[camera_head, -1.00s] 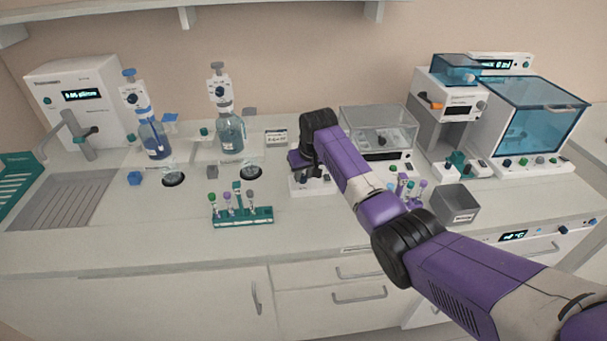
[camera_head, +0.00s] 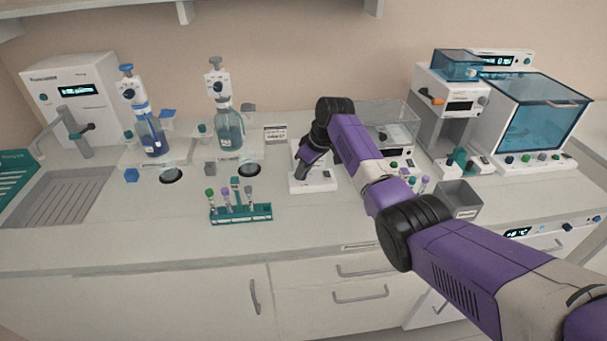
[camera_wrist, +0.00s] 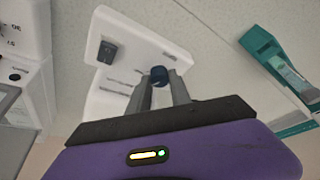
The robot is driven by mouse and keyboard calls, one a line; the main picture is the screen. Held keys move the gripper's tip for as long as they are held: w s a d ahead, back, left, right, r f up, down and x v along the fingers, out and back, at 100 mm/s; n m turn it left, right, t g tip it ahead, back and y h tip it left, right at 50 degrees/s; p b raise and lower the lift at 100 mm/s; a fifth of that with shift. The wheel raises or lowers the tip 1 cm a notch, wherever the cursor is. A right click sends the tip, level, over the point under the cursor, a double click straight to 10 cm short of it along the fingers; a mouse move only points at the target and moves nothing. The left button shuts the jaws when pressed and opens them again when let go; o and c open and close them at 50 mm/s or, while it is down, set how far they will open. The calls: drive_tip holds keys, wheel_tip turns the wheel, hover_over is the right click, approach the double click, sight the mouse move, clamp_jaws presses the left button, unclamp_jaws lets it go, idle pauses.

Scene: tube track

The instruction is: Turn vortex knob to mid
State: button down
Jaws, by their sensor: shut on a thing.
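The vortex mixer is a small white device (camera_head: 318,182) on the bench behind the tube rack. It also shows in the wrist view (camera_wrist: 130,45), with a dark switch on its panel. A small dark blue knob (camera_wrist: 159,75) on its front lies between my fingertips. My gripper (camera_wrist: 163,84) is shut on this knob, with one finger on each side. In the head view my gripper (camera_head: 302,172) points down at the mixer, and the arm hides part of the device. The knob's pointer and setting cannot be made out.
A green tube rack (camera_head: 243,214) with several capped tubes stands to the left, in front of the mixer. Two bottles with dispensers stand behind it. A grey bin (camera_head: 459,197) and a clear-lidded device (camera_head: 385,125) stand to the right. The front bench strip is clear.

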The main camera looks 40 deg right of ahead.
drive_tip(key=n+b, duration=0.2)
drive_tip(key=n+y+b, duration=0.1)
drive_tip(key=shift+w+d+f+g, duration=0.1)
drive_tip(key=shift+f+g, duration=0.15)
drive_tip(key=shift+g, duration=0.05)
drive_tip(key=n+y+b, duration=0.1)
drive_tip(key=n+b, duration=0.1)
drive_tip(key=b, duration=0.1)
drive_tip(key=shift+r+n, duration=0.2)
drive_tip(key=shift+n, duration=0.2)
drive_tip(key=shift+g+b, duration=0.3)
drive_tip(key=shift+r, duration=0.1)
drive_tip(key=c, duration=1.2)
unclamp_jaws()
drive_tip(key=shift+b+v, duration=0.4)
drive_tip(key=shift+v, duration=3.45)
drive_tip(key=shift+d, duration=0.1)
